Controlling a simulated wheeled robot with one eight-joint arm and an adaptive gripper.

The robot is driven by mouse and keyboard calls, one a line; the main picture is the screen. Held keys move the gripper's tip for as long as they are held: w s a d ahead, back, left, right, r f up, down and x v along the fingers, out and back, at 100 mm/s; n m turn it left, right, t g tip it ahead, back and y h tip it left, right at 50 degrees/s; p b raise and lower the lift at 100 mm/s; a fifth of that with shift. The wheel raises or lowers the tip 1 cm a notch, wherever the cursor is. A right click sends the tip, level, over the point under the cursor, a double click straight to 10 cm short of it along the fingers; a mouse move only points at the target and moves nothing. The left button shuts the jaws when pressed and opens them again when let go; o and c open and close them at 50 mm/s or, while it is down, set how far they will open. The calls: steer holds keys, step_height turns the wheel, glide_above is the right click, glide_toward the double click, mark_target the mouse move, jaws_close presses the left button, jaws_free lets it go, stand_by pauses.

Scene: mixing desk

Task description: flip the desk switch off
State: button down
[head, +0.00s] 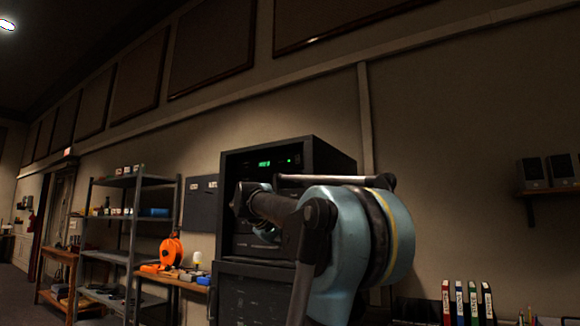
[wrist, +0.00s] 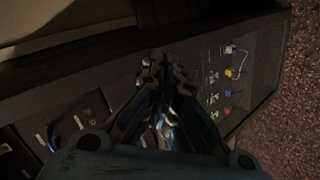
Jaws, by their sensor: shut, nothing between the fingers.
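My gripper (wrist: 165,72) is in the wrist view, its fingers shut together with nothing held between them. It is over a dark desk (wrist: 110,68), seen at a slant. The fingers appear apart from these controls. In the head view neither the desk panel nor my fingertips can be made out.
A black equipment rack (head: 316,155) with a green display stands behind my arm. Metal shelving (head: 131,225) and an orange cable reel (head: 171,252) are to its left. Several binders (head: 460,303) stand at lower right. Speckled brown floor (wrist: 290,125) lies beyond the desk edge.

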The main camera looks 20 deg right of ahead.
mark_target(295, 158)
steer(key=w+r+n+t+h, duration=0.1)
steer(key=w+r, duration=0.5)
steer(key=r, duration=0.6)
steer(key=w+r+n+t+h, duration=0.2)
steer(key=w+r, duration=0.5)
steer(key=r, duration=0.6)
steer(key=w+r+n+t+h, duration=0.2)
steer(key=w+r, duration=0.4)
steer(key=r, duration=0.7)
steer(key=shift+w+d+r+t+h, duration=0.15)
steer(key=shift+w+r+t+h, duration=0.2)
steer(key=shift+t, duration=0.35)
steer(key=shift+f, duration=0.15)
steer(key=x, duration=1.3)
steer(key=shift+w+d, duration=0.1)
steer(key=shift+d, duration=0.25)
steer(key=shift+w+d, duration=0.1)
steer(key=shift+d, duration=0.05)
